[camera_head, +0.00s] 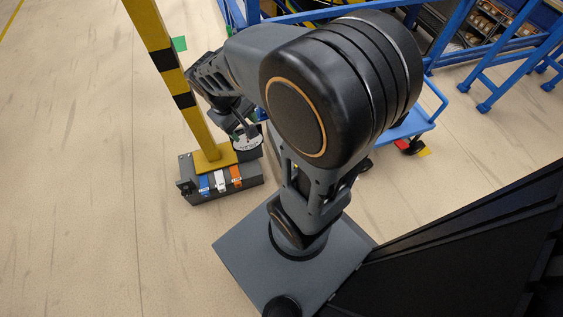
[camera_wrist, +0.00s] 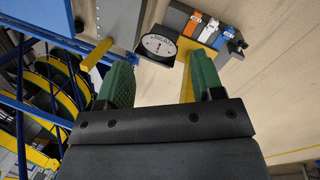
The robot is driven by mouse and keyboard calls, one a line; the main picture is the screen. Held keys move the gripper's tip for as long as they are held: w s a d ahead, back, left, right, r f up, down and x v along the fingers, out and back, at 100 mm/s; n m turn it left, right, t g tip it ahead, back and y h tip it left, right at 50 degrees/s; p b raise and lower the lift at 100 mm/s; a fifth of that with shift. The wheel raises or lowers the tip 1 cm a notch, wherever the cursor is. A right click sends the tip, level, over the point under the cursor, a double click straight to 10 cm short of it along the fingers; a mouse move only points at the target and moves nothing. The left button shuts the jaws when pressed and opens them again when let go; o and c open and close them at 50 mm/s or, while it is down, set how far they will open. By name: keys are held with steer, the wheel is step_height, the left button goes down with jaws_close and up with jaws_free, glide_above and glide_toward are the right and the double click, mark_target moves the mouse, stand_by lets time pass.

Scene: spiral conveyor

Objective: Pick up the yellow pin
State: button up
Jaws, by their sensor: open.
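A short yellow bar, which looks like the yellow pin (camera_wrist: 95,54), sticks out from the lower edge of a grey panel (camera_wrist: 120,18) in the wrist view. It lies just left of the left green finger, outside the jaws, and does not touch it as far as I can see. My gripper (camera_wrist: 160,75) is open, with its two green fingers apart and nothing held between them. In the head view my gripper (camera_head: 241,134) is small and partly hidden by my arm, beside the yellow post. I cannot make out the pin in the head view.
A yellow and black post (camera_head: 166,62) rises from a dark base box (camera_head: 222,193) with blue, white and orange clips. A round white dial (camera_wrist: 158,45) is beyond the fingers. Blue frames (camera_head: 482,62) and a blue cart (camera_head: 412,125) stand right. Floor at left is clear.

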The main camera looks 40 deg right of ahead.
steer(key=w+d+f+n+g+h+b, duration=0.15)
steer(key=d+f+n+g+h, duration=0.35)
steer(key=f, duration=0.6)
steer(key=w+d+f+n+g+h+b, duration=0.1)
steer(key=w+d+f+g+h, duration=0.15)
steer(key=d+f, duration=0.6)
steer(key=s+d+f+n+t+h+b, duration=0.1)
steer(key=s+d+f+n+h+b, duration=0.15)
steer(key=f, duration=1.15)
steer(key=s+d+f+n+t+h+b, duration=0.1)
steer(key=s+f+n+h+b, duration=0.2)
steer(key=f, duration=1)
steer(key=shift+n+h, duration=0.45)
steer(key=shift+h, duration=0.15)
steer(key=x, duration=0.3)
steer(key=r+b+x, duration=0.1)
steer(key=shift+w+d, duration=0.2)
steer(key=shift+d, duration=0.3)
steer(key=shift+x, duration=0.95)
steer(key=shift+c, duration=0.2)
